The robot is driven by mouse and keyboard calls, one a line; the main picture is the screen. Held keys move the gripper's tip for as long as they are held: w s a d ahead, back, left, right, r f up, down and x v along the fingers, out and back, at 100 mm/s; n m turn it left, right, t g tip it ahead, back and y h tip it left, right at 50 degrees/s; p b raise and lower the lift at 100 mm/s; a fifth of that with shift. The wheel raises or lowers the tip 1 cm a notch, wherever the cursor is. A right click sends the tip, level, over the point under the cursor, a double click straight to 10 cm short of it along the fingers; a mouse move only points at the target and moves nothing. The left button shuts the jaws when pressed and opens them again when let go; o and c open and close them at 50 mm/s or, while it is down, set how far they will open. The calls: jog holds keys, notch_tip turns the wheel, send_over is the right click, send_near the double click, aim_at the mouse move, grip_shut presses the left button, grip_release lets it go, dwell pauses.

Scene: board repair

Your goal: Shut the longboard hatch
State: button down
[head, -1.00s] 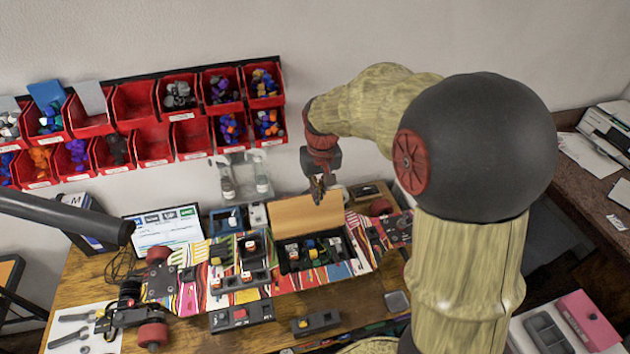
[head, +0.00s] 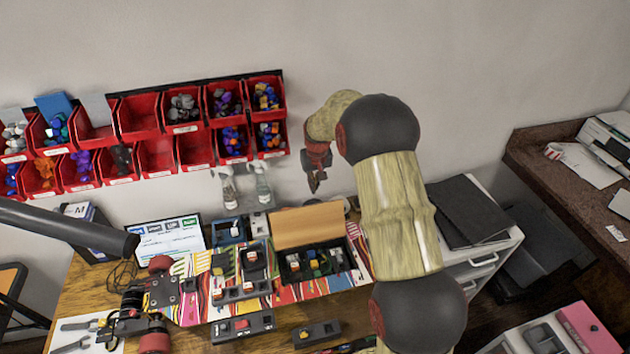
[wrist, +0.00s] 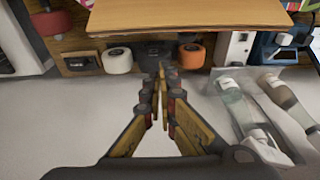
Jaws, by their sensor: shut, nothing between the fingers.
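The longboard (head: 200,312) lies on the wooden bench with a colourful striped deck. Its hatch, a tan wooden panel (head: 306,226), stands open and tilted up at the back of a dark compartment (head: 312,262) holding several small blocks. In the wrist view the hatch (wrist: 190,14) crosses the top of the picture. My gripper (head: 316,182) is shut and empty, above and behind the hatch's upper edge near its right end, apart from it. In the wrist view its fingers (wrist: 165,82) come together below the hatch edge.
Spray bottles (head: 263,187) stand behind the bench, left of my gripper; they also show in the wrist view (wrist: 283,98). Red bins (head: 193,150) hang on the wall to the left. A screen (head: 165,238) stands at the back left. Wheels (wrist: 118,60) sit beyond my fingertips.

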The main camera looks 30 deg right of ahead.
jog(key=shift+s+a+f, duration=0.15)
jog(key=shift+s+f, duration=0.5)
jog(key=shift+s+a+f, duration=0.15)
jog(key=shift+s+f, duration=0.45)
jog(key=shift+s, duration=0.1)
jog(key=shift+s+r+b, duration=0.1)
jog(key=shift+s+b, duration=0.05)
jog(key=shift+b, duration=0.2)
